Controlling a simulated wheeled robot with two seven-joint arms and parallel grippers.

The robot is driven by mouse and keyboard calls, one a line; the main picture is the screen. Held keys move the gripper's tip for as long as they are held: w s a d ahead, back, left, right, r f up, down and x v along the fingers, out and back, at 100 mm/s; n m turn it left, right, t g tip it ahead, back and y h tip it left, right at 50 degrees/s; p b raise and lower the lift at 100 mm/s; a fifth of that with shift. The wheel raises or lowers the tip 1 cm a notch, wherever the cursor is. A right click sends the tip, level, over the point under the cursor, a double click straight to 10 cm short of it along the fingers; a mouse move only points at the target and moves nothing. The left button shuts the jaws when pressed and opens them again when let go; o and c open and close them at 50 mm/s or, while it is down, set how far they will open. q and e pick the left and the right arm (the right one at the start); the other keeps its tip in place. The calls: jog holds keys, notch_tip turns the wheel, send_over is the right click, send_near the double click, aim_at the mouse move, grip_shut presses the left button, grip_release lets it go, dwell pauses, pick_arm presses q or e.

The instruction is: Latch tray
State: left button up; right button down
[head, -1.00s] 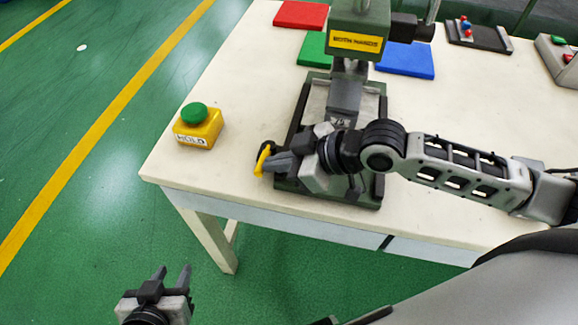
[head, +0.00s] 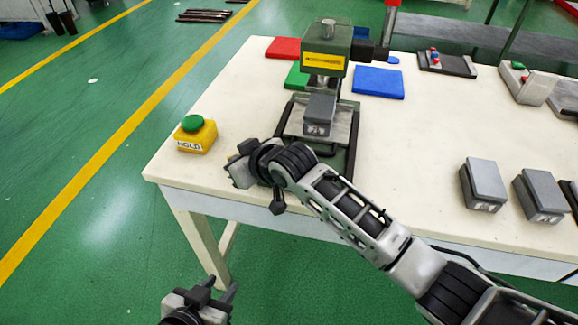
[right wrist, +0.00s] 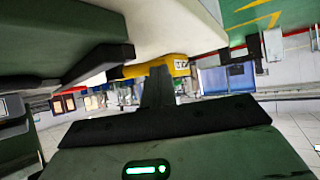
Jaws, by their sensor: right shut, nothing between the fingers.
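The tray (head: 290,126) is a metal plate on the dark base of the green press, with a grey mould block (head: 319,114) on it under the press head. My right gripper (head: 238,174) is beside the latch at that corner. Its fingers (right wrist: 157,88) show shut and empty in the right wrist view; contact with the latch cannot be told. My left gripper (head: 218,288) is open and empty, low in front of the table.
A yellow HOLD box with a green button (head: 195,135) stands left of the press (head: 326,62). Red, green and blue mats lie behind. Grey moulds (head: 484,184) stand at the right, beyond my right arm.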

jog(key=shift+w+a, duration=0.1)
jog(key=shift+w+d, duration=0.3)
jog(key=shift+d, duration=0.55)
jog(key=shift+p, duration=0.4)
